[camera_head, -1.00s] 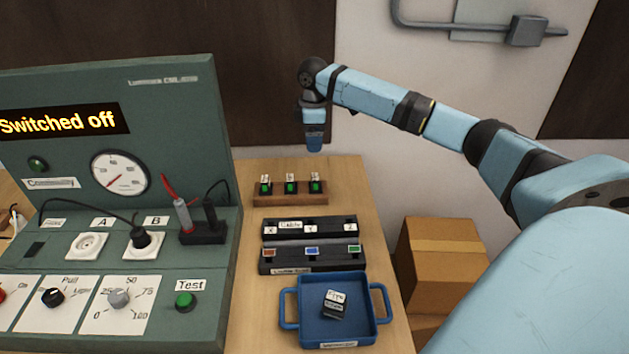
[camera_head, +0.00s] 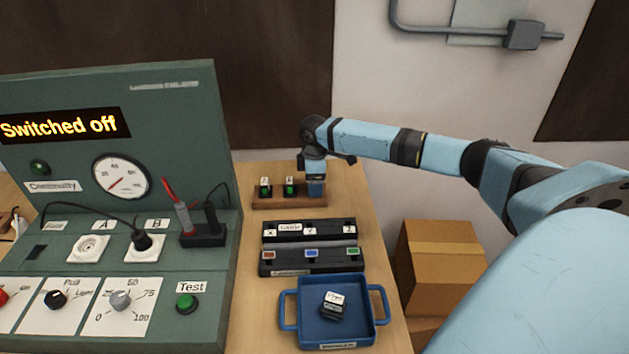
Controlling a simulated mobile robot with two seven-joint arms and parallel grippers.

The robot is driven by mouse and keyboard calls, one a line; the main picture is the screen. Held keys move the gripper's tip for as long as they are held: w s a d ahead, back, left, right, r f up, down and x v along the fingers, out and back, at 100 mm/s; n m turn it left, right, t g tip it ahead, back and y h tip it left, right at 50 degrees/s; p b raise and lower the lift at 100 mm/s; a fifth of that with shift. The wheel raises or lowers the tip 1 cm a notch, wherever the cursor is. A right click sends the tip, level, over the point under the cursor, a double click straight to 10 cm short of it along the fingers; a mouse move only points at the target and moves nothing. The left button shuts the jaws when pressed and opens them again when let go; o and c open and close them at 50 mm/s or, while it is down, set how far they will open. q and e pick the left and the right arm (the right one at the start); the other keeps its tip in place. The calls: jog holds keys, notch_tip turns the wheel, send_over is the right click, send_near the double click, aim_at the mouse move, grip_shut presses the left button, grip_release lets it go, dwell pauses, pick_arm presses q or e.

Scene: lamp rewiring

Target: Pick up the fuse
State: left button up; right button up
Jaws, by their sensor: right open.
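A wooden rack (camera_head: 274,204) at the back of the table holds small upright green-and-black pieces with white tops, which look like fuses. The left piece (camera_head: 265,187) and the middle piece (camera_head: 290,187) show. My right gripper (camera_head: 315,194) points down at the rack's right end, and its jaws are open. It hides the right-hand piece, so I cannot tell whether the jaws touch it. A black block with a white label (camera_head: 332,307) lies in the blue tray; its print is too small to read surely. My left gripper is not in view.
A green test panel (camera_head: 150,85) reading "Switched off" stands at left. Black cable holders (camera_head: 310,265) with coloured squares lie between the rack and the blue tray (camera_head: 290,310). A cardboard box (camera_head: 440,265) stands right of the table.

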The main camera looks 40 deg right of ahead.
jog(key=c, duration=1)
